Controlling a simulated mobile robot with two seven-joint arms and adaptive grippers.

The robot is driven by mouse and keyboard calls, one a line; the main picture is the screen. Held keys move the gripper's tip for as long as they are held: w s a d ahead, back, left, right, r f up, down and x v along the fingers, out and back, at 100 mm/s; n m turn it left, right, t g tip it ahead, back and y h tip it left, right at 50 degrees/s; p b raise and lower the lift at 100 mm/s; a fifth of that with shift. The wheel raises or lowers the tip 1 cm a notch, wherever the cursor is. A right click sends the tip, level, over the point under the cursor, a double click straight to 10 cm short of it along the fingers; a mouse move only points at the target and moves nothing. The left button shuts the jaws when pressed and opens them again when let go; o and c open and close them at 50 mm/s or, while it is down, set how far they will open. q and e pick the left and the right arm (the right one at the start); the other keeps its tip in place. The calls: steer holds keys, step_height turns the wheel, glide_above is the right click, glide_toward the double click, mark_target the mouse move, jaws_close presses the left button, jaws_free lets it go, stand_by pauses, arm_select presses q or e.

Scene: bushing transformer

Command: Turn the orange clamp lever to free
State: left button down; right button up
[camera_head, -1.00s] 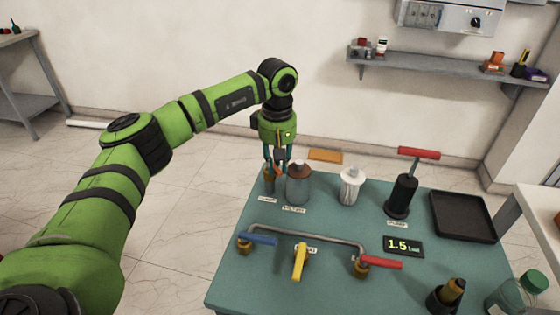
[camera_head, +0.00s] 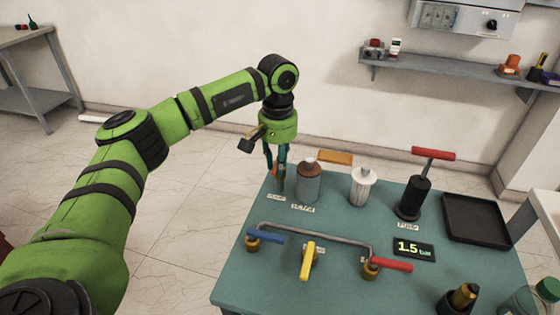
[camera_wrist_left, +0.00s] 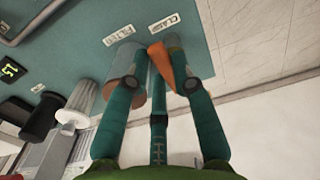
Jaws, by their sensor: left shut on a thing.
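The orange clamp lever (camera_wrist_left: 170,68) shows in the left wrist view between the fingers of my left gripper (camera_wrist_left: 160,60). It sits on a grey post beside the label reading CLAMP (camera_wrist_left: 164,24). In the head view my left gripper (camera_head: 278,170) points down at the clamp post (camera_head: 277,187) at the table's far left corner. Its fingers are closed around the lever, which they mostly hide in that view. My right gripper is not in view.
The brown-topped filter (camera_head: 308,184) stands close to the right of the gripper. A white ribbed cylinder (camera_head: 362,188), a black pump with a red handle (camera_head: 413,195) and a black tray (camera_head: 476,219) stand farther right. Blue (camera_head: 266,236), yellow (camera_head: 308,261) and red (camera_head: 391,264) valve levers lie in front.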

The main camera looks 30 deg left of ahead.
arm_select(q)
steer(key=shift+a+m, duration=0.1)
steer(key=shift+m, duration=0.2)
steer(key=shift+r, duration=0.1)
steer(key=c, duration=1)
jaws_free()
steer(key=shift+c, duration=0.2)
step_height(320, 180, up, 12)
